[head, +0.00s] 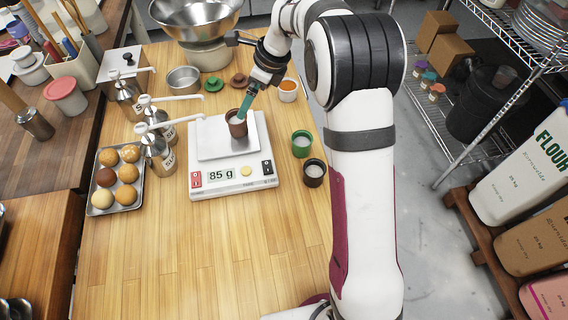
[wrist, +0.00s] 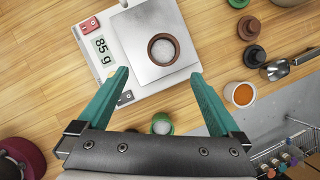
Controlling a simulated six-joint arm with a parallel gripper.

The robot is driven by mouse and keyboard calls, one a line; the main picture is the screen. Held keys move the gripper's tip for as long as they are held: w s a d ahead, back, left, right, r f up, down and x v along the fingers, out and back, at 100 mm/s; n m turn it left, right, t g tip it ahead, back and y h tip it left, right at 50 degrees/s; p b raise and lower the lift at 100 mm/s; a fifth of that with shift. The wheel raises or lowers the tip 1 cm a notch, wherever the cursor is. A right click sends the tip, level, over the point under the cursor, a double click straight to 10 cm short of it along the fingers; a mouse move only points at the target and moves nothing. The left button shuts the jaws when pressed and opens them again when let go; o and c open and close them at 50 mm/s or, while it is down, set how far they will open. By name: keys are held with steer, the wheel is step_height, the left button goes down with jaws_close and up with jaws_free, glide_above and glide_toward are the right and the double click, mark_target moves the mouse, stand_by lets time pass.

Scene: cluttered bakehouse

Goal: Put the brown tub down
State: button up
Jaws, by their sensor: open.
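The brown tub (head: 237,124), with white contents, stands upright on the metal pan (head: 213,146) of the kitchen scale (head: 227,189). The scale display reads 85 g. In the wrist view the brown tub (wrist: 151,44) sits beyond the fingertips, with nothing between the jaws. My gripper (head: 247,106) is open above and behind the tub in the head view, where its teal finger overlaps the tub's rim. The wrist view shows both teal fingers of my gripper (wrist: 159,74) spread wide.
A green tub (head: 302,144) and a black tub (head: 314,173) stand right of the scale. A white tub with orange contents (head: 288,92) stands behind them. Pump bottles (head: 158,155) and a tray of buns (head: 94,208) stand left. The wooden front (head: 190,255) is clear.

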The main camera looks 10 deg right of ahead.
steer(key=s+r+n, duration=0.5)
steer(key=s+r, duration=0.1)
steer(key=s, duration=0.4)
steer(key=s+d+f+n+g+h, duration=0.1)
steer(key=s+n, duration=1.2)
steer(key=s, duration=1.4)
steer(key=shift+s+d+g+h, duration=0.35)
steer(key=shift+d+g+h, duration=0.4)
steer(key=shift+d, duration=0.4)
steer(key=shift+f, duration=0.1)
